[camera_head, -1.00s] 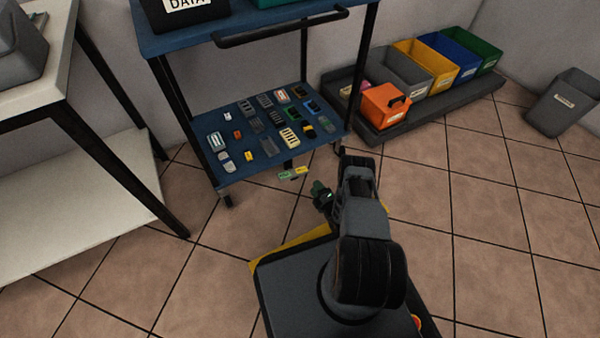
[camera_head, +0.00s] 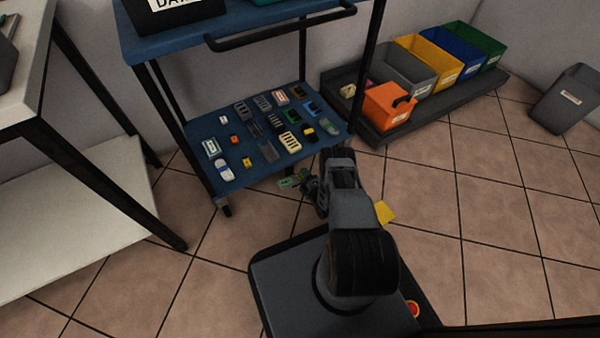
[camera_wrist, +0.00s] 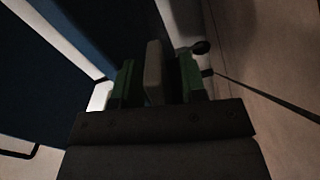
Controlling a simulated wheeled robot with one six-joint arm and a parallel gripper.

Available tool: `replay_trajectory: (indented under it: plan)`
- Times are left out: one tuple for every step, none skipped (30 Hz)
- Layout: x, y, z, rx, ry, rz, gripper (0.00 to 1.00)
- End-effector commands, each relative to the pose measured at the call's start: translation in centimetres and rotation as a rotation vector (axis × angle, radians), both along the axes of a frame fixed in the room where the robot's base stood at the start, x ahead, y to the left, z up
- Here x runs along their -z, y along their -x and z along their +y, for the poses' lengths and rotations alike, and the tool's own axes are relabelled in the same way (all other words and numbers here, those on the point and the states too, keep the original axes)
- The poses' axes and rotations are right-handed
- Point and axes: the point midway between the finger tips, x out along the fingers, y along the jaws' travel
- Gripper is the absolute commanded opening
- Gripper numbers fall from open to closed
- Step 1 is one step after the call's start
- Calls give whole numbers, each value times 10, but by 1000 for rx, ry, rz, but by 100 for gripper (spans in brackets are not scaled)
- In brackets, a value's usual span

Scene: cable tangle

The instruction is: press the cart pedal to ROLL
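In the wrist view my gripper (camera_wrist: 157,80) shows two green fingers held apart. A pale grey block (camera_wrist: 153,72) stands between them, with a gap on its right; I cannot tell what it is. The pedal's lettering and tilt cannot be read.
The blue cart (camera_head: 232,186) carries several small devices on its lower shelf. A white-shelved table (camera_head: 75,220) stands at left. A dark tray (camera_head: 410,118) with coloured bins and an orange bin (camera_head: 390,108) lies at right. A grey bin (camera_head: 566,97) stands far right.

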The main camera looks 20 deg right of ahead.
Motion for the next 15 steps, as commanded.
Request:
replay_trajectory:
  plan:
    - [0, -1, 0, -1, 0, 0, 38]
    - [0, -2, 0, -1, 0, 0, 38]
    - [0, -2, 0, 0, 0, 0, 38]
    - [0, -2, 0, 0, 0, 0, 38]
    - [0, -2, 0, 0, 0, 0, 38]
    - [0, -2, 0, 0, 0, 0, 38]
    - [0, -2, 0, 0, 0, 0, 38]
    - [0, -2, 0, 0, 0, 0, 38]
    - [0, -2, 0, 0, 0, 0, 38]
    - [0, -2, 0, 0, 0, 0, 38]
    - [0, -2, 0, 0, 0, 0, 38]
    - [0, -2, 0, 0, 0, 0, 38]
    - [0, -2, 0, 0, 0, 0, 35]
    - [0, -2, 0, 1, 0, 0, 33]
    - [0, -2, 0, 2, 0, 0, 29]
